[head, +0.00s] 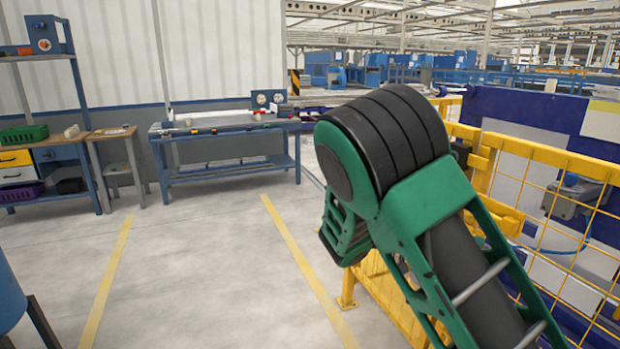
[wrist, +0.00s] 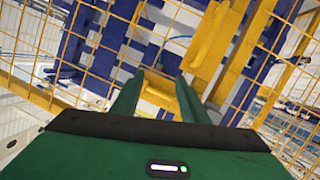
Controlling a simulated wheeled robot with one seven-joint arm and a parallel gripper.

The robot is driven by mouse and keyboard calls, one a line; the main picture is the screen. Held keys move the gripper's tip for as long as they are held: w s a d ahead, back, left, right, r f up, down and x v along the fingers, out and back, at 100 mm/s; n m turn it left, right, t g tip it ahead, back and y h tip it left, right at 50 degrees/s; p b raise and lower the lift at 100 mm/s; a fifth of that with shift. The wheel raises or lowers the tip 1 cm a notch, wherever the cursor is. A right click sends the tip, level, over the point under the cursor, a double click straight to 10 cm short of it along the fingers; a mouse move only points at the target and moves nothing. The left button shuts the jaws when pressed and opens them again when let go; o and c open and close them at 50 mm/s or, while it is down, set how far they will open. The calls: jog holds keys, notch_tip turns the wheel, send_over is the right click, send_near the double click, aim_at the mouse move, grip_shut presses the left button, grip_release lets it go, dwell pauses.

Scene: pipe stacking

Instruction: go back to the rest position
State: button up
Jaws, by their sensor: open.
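My gripper (wrist: 158,97) shows in the wrist view, with its two green fingers apart and nothing between them. Beyond the fingers lies the yellow mesh fence (wrist: 60,95), with blue and white shapes behind it. In the head view, my green and black arm fills the middle right. The gripper's fingers cannot be made out there.
The yellow fence (head: 515,150) runs along the right, close to my arm. A blue workbench (head: 225,125) stands against the back wall. A shelf unit with a green crate (head: 24,135) is at the left. The floor between the yellow lines is clear.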

jog(key=s+d+f+n+g+y, duration=0.1)
jog(key=s+d+f+g+y, duration=0.15)
jog(key=s+d+y, duration=0.4)
jog(key=s+d+f+g+y, duration=0.2)
jog(key=s+d+f, duration=0.1)
jog(key=s, duration=0.6)
jog(key=s+a+r+n+t+y, duration=0.1)
jog(key=s+a+n+y, duration=0.1)
jog(key=s, duration=0.7)
jog(key=s+a+r+n+t+y, duration=0.1)
jog(key=s+a+r+n+y, duration=0.1)
jog(key=s+a, duration=0.4)
jog(key=s+n+y, duration=0.1)
jog(key=s+y, duration=0.1)
jog(key=s, duration=0.2)
jog(key=shift+a+y, duration=0.35)
